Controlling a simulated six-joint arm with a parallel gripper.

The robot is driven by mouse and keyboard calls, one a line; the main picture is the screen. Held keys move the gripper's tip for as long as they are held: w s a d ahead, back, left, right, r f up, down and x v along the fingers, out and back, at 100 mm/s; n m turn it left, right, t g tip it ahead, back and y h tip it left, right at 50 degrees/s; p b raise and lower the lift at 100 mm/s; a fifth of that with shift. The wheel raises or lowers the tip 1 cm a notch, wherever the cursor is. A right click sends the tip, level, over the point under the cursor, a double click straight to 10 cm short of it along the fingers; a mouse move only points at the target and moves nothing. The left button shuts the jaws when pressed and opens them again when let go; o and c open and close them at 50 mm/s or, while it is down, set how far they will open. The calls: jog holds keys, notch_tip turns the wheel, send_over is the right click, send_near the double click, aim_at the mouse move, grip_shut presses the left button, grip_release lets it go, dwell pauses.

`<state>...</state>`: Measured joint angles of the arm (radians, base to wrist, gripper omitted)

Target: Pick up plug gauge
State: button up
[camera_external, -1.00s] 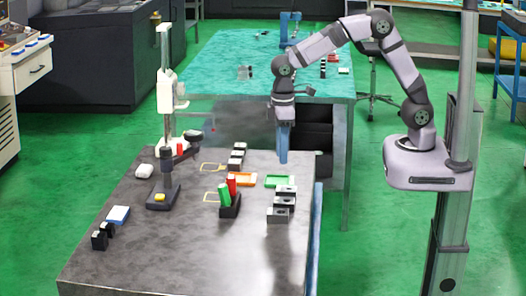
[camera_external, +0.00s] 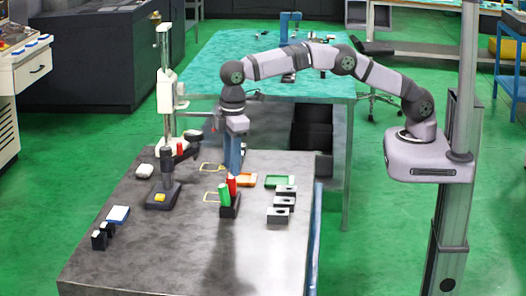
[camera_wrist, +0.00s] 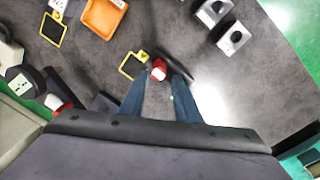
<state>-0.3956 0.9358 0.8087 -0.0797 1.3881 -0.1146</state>
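The plug gauge seems to be the piece with a green cylinder (camera_external: 224,194) and a red cylinder (camera_external: 232,184), standing slightly tilted in a small black holder (camera_external: 230,210) on the grey table. In the wrist view a red end (camera_wrist: 158,70) shows between my fingertips, with a dark bar, probably the holder, beside it (camera_wrist: 178,67). My gripper (camera_external: 233,171) points down just above the red end; its blue fingers are apart with nothing held (camera_wrist: 161,76). The green cylinder cannot be made out clearly in the wrist view.
Grey blocks (camera_external: 278,216) stand to the right. A black-based stand (camera_external: 163,197) is at the left. The table's front is clear.

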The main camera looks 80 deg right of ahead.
aim_at(232, 194)
jog(key=shift+d+f+p, duration=0.1)
jog(key=shift+f+p, duration=0.2)
jog(key=shift+f, duration=0.7)
jog(key=f+p, duration=0.2)
jog(key=f, duration=0.1)
jog(key=shift+d+f+p, duration=0.25)
jog(key=shift+d+p, duration=0.1)
jog(key=shift+p, duration=0.05)
jog(key=shift+f, duration=0.85)
grip_shut()
